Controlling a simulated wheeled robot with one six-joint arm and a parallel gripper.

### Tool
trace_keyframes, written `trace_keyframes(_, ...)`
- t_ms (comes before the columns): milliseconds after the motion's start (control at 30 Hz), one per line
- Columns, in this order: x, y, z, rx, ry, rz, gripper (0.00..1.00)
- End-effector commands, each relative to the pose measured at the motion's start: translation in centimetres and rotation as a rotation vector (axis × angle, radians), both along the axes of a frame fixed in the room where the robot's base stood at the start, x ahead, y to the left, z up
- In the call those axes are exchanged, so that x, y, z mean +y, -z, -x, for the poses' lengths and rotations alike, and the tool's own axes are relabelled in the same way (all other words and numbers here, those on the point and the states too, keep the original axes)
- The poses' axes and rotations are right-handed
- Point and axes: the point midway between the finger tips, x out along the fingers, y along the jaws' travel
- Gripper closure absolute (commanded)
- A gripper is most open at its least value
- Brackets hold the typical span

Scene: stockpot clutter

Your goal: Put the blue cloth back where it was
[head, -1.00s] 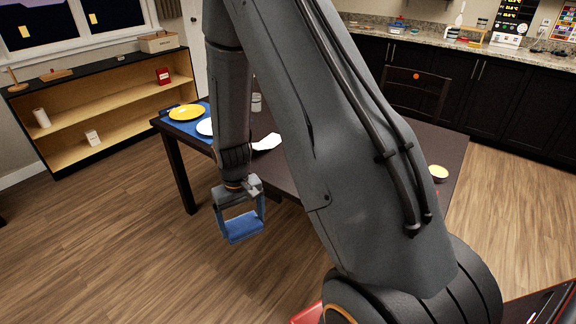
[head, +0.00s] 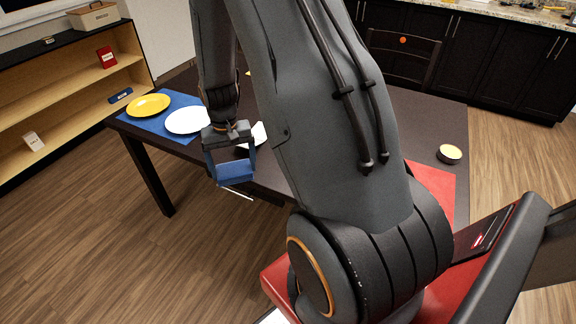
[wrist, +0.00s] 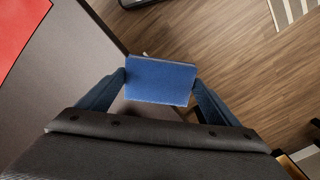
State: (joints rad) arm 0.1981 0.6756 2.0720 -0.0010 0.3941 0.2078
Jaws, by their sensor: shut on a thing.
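My gripper (head: 233,172) is shut on the blue cloth (head: 236,171), a small folded rectangle. In the wrist view the cloth (wrist: 160,81) spans between the two fingertips. In the head view the gripper holds it at the near left edge of the dark table (head: 300,88). Whether the cloth touches the table edge cannot be told. A larger blue mat (head: 160,128) lies on the table's left end, with a yellow plate (head: 148,105) and a white plate (head: 187,120) on it.
A white item (head: 258,134) lies on the table, partly behind my arm. A small bowl (head: 449,153) stands at the table's right. A red mat (head: 432,183) lies at the near right. A dark chair (head: 402,62) stands behind. A shelf (head: 65,85) is at left; the floor between is clear.

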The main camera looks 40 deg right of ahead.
Motion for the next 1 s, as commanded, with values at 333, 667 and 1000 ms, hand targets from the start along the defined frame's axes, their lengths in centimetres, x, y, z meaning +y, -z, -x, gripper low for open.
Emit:
trace_keyframes(333,-15.2,-5.2,3.7,-0.002,0.627,0.0,0.43)
trace_keyframes(667,-18.4,-4.5,5.5,0.005,0.779,-0.001,0.43)
trace_keyframes(1000,-18.4,-0.6,5.4,0.001,0.775,0.0,0.43)
